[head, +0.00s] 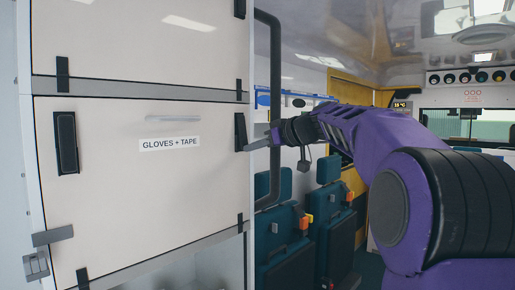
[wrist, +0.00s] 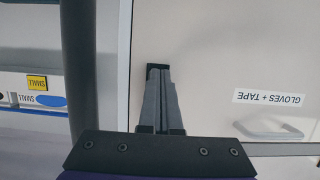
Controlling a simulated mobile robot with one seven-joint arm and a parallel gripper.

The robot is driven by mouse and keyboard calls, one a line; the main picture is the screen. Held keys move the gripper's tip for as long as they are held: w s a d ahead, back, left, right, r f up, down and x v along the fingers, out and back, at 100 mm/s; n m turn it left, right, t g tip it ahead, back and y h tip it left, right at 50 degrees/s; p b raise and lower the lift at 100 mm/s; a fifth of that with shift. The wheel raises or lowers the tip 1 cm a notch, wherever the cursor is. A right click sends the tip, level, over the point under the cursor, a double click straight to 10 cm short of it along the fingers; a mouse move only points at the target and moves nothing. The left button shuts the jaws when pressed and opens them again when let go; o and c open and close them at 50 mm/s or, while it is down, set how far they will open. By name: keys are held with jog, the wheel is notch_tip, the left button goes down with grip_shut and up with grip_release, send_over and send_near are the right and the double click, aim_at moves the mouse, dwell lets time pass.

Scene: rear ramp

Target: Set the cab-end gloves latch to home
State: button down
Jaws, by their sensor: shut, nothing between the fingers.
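The gloves panel (head: 120,185), labelled "GLOVES + TAPE", is closed and pale, with a dark latch near each side edge. The right latch (head: 240,132), on the side towards the seats and the deeper cabin, is a dark upright wedge. The left latch (head: 66,142) is a dark upright bar on a plate. My gripper (head: 250,145) is shut and empty, its fingertips at the lower part of the right latch. In the wrist view, which is upside down, the shut fingers (wrist: 161,82) cover most of that latch; only a dark end (wrist: 157,67) shows. I cannot tell whether they touch.
A dark vertical grab rail (head: 274,100) stands just right of the cabinet, close to my gripper. It also shows in the wrist view (wrist: 78,70). A panel handle (head: 178,119) sits above the label. Teal seats (head: 285,225) stand beyond, below my arm.

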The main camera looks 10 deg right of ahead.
jog(key=shift+w+a+f, duration=0.1)
jog(key=shift+w+f, duration=0.15)
jog(key=shift+w, duration=0.15)
jog(key=shift+s, duration=0.1)
jog(key=shift+r+p, duration=0.25)
jog(key=shift+p, duration=0.1)
jog(key=shift+r+p, duration=0.35)
jog(key=shift+r, duration=0.25)
